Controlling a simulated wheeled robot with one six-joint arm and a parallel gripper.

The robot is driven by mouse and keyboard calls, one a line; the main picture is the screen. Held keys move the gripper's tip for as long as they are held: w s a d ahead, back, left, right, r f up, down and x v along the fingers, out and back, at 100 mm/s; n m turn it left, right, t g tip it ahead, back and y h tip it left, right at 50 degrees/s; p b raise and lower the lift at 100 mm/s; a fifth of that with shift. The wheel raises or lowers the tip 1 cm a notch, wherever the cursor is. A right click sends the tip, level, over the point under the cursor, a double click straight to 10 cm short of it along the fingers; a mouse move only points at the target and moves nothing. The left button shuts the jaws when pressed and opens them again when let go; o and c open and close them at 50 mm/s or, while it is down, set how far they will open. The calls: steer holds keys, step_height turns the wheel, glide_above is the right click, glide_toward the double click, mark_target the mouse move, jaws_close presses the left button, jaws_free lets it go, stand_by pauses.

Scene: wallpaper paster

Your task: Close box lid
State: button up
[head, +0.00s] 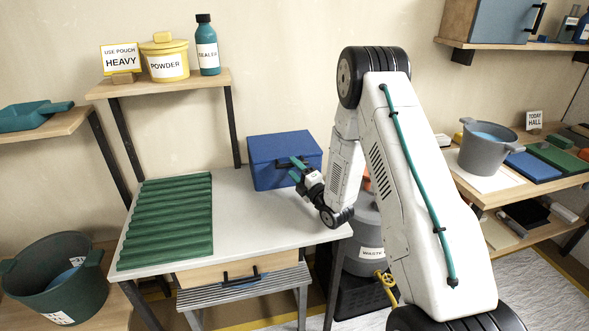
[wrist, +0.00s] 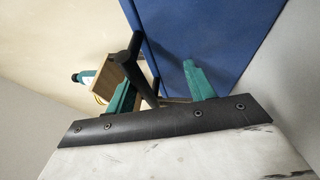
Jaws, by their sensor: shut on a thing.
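The blue box (head: 262,150) stands at the back right of the white worktable. Its top looks level and down on the box; I cannot tell whether a small gap remains at its edge. My gripper (head: 297,167) is at the front of the box, with teal fingers. It is shut on the box's black handle, whose bar shows between the fingers in the wrist view (wrist: 137,62). Blue panels of the box (wrist: 215,35) fill the upper right there. My gripper hides part of the box's front right side.
A green ridged mat (head: 165,222) lies on the table's left. A shelf above holds a yellow powder tub (head: 164,60) and a teal bottle (head: 207,50). A grey bin (head: 362,240) stands right of the table. The table's middle is clear.

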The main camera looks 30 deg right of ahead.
steer(key=shift+s+f, duration=0.15)
steer(key=shift+f, duration=0.2)
steer(key=v, duration=0.7)
steer(key=shift+s+d+r, duration=0.1)
steer(key=shift+s+r, duration=0.05)
steer(key=shift+s, duration=0.1)
